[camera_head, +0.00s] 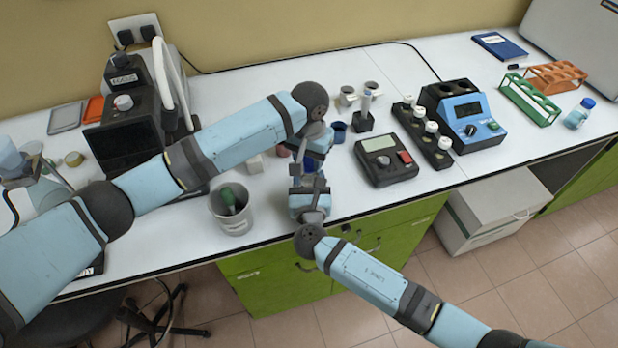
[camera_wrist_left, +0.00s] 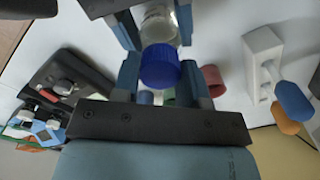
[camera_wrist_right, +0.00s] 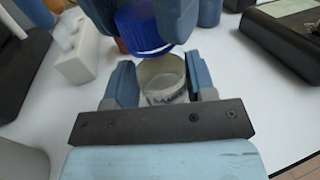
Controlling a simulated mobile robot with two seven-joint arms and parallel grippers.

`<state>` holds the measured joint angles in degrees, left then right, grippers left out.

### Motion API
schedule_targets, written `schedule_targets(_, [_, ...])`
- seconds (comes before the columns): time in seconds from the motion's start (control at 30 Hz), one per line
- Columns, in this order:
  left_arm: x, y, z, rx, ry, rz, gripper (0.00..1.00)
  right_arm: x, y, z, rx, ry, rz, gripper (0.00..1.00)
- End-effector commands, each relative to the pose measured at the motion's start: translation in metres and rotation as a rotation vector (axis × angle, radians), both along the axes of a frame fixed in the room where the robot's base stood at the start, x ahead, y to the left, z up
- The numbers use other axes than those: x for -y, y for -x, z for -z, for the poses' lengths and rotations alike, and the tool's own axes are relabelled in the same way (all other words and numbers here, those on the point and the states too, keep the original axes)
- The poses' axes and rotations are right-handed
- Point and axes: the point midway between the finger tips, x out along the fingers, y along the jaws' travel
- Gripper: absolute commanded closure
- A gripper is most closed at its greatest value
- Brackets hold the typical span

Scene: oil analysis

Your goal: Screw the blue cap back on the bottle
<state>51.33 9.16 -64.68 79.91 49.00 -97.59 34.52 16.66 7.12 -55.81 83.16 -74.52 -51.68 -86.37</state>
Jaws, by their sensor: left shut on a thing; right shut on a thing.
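The blue cap (camera_wrist_left: 160,68) is between the fingers of my left gripper (camera_wrist_left: 160,80), which is shut on it. It also shows in the right wrist view (camera_wrist_right: 138,28), just above the bottle. The clear bottle (camera_wrist_right: 162,80) is between the fingers of my right gripper (camera_wrist_right: 162,85), which is shut on it. The bottle also shows beyond the cap in the left wrist view (camera_wrist_left: 158,24). Cap and bottle mouth are very close and look slightly offset; I cannot tell whether they touch. In the head view my left gripper (camera_head: 312,160) is above my right gripper (camera_head: 309,188), and they hide most of both.
A grey cup (camera_head: 232,215) stands left of the grippers near the bench's front edge. A dark meter (camera_head: 385,160) stands to the right, with a vial block (camera_head: 430,135) and a blue instrument (camera_head: 468,115) beyond. A small blue cup (camera_head: 338,132) is close behind.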

Motion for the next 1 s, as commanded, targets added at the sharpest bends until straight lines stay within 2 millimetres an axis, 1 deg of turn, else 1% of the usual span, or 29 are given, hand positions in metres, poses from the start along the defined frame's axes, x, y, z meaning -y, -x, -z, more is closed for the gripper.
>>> schedule_targets(0.1, [0.0, 0.0, 0.0, -0.001, -0.001, 0.267, 0.89, 0.0, 0.0, 0.0, 0.0, 0.0, 0.0, 1.0])
schedule_targets(0.2, [0.0, 0.0, 0.0, 0.0, -0.001, 0.48, 0.89, 0.0, 0.0, 0.0, 0.0, 0.0, 0.001, 1.0])
schedule_targets(0.3, [0.0, 0.0, 0.0, 0.001, -0.001, 0.643, 0.89, 0.0, 0.0, 0.0, 0.0, 0.0, 0.001, 1.0])
schedule_targets(0.47, [0.0, 0.0, 0.0, 0.001, 0.0, 0.64, 0.89, 0.0, 0.0, 0.0, 0.0, 0.0, 0.0, 1.0])
schedule_targets(0.5, [0.0, 0.0, 0.0, 0.001, 0.0, 0.64, 0.51, 0.0, 0.0, 0.0, 0.0, 0.0, 0.0, 1.0])
schedule_targets(0.6, [0.0, 0.0, 0.0, 0.0, 0.0, 0.639, 0.31, 0.0, 0.0, 0.0, 0.0, 0.0, 0.001, 1.0])
schedule_targets(0.87, [0.0, 0.0, 0.0, 0.001, 0.0, 0.638, 0.31, 0.0, 0.0, 0.0, 0.0, 0.0, 0.0, 1.0])
schedule_targets(1.0, [0.001, 0.0, -0.01, 0.002, 0.001, 0.639, 0.31, 0.0, 0.0, 0.0, 0.0, 0.0, 0.0, 1.0])
